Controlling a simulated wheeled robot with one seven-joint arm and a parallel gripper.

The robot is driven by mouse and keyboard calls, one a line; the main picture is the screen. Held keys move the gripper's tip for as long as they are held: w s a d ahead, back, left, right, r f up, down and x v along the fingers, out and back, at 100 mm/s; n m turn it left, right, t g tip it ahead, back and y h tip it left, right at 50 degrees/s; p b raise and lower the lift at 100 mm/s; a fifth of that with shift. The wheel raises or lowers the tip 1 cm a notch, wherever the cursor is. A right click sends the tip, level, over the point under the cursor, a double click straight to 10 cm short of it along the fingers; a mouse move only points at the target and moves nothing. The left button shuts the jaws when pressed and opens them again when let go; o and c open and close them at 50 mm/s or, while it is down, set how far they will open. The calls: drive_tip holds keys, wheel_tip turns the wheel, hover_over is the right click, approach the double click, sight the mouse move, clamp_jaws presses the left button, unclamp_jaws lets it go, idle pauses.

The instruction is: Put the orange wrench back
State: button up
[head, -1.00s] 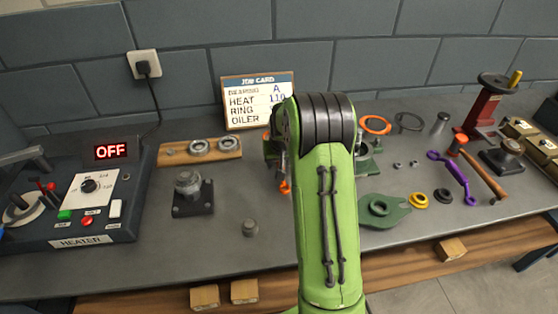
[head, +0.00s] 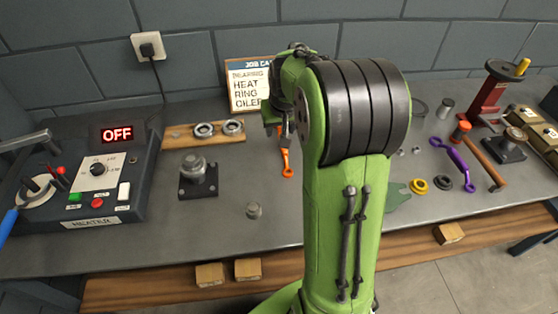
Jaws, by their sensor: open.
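The orange wrench (head: 285,162) shows in the head view as a thin orange handle with a ringed lower end, lying on the bench just left of my arm. Its upper part is hidden behind my wrist and gripper. My gripper (head: 285,132) is only partly seen, small and dark, pointing down above the wrench's upper end. Its jaws are open. I cannot tell whether they touch or surround the wrench.
A purple wrench (head: 455,162) and a hammer (head: 485,160) lie to the right. My arm hides the middle of the bench.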

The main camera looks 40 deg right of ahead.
drive_tip(key=s+a+r+n+t, duration=0.1)
drive_tip(key=s+a+r, duration=0.3)
drive_tip(key=s+a, duration=0.25)
drive_tip(key=s+a+r+n, duration=0.2)
drive_tip(key=s+a+r, duration=0.2)
drive_tip(key=s+a, duration=0.25)
drive_tip(key=s+a+f+n+y, duration=0.1)
drive_tip(key=s+a, duration=0.4)
drive_tip(key=s, duration=0.5)
drive_tip(key=shift+s+a+f+n+y, duration=0.2)
drive_tip(key=shift+s+f+n+y, duration=0.1)
drive_tip(key=shift+f+n+y, duration=0.15)
drive_tip(key=shift+r+p, duration=1.75)
drive_tip(key=shift+c, duration=0.3)
